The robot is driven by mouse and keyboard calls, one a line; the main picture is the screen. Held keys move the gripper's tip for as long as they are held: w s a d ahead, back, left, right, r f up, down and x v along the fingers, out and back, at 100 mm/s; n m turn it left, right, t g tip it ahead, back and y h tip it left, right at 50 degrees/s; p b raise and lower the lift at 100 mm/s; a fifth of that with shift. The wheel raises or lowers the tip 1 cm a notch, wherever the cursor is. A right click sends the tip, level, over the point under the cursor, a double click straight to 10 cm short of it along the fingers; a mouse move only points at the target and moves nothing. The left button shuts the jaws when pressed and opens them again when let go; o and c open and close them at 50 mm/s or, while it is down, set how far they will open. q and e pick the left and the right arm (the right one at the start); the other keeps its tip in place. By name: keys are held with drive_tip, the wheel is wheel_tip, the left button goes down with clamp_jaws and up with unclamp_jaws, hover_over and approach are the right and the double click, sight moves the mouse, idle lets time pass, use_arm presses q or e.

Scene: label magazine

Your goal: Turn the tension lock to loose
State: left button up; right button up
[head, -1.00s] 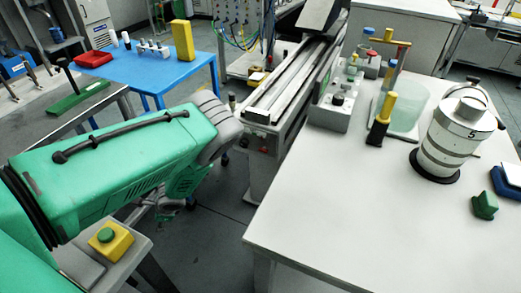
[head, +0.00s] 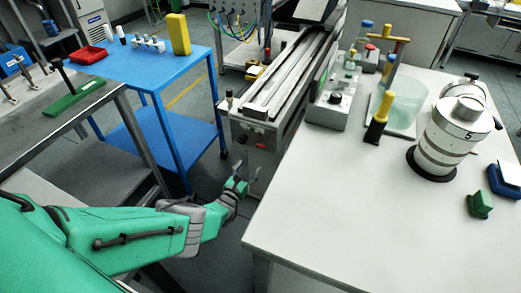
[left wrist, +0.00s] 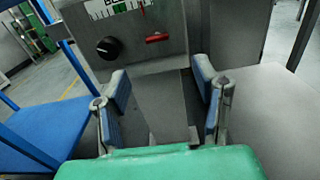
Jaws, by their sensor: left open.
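The conveyor-like machine (head: 262,128) has an end panel facing me. In the left wrist view this panel (left wrist: 160,58) carries a round black knob (left wrist: 107,47), a short red bar-shaped part (left wrist: 157,38) and a scale with a green mark and red pointer (left wrist: 118,9). I cannot tell from lettering which part is the tension lock. My left gripper (head: 243,180) is open and empty, low in front of the machine's end. In the left wrist view its fingers (left wrist: 162,80) are spread below the knob and red part, apart from both. My right gripper is out of view.
A blue table (head: 150,70) stands left of the machine. A white table (head: 350,215) at right holds a striped canister (head: 445,148), a yellow-handled tool (head: 381,118) and a control box (head: 335,105). The gap between the tables is narrow.

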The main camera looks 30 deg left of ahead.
sight(260, 147)
use_arm(q)
drive_tip(key=w+b, duration=0.3)
drive_tip(key=w+a+b, duration=0.1)
drive_tip(key=w+b, duration=0.1)
drive_tip(key=w, duration=0.2)
drive_tip(key=w+b, duration=0.3)
drive_tip(key=shift+w+a+f+b, duration=0.25)
drive_tip(key=shift+w+f+b, duration=0.05)
drive_tip(key=shift+w+f, duration=0.1)
drive_tip(key=shift+w+d+r+b, duration=0.3)
drive_tip(key=shift+w+r+b, duration=0.1)
drive_tip(key=shift+w, duration=0.2)
drive_tip(key=shift+a, duration=0.1)
drive_tip(key=shift+a+f, duration=0.1)
drive_tip(key=shift+a, duration=0.05)
drive_tip(key=c, duration=1.1)
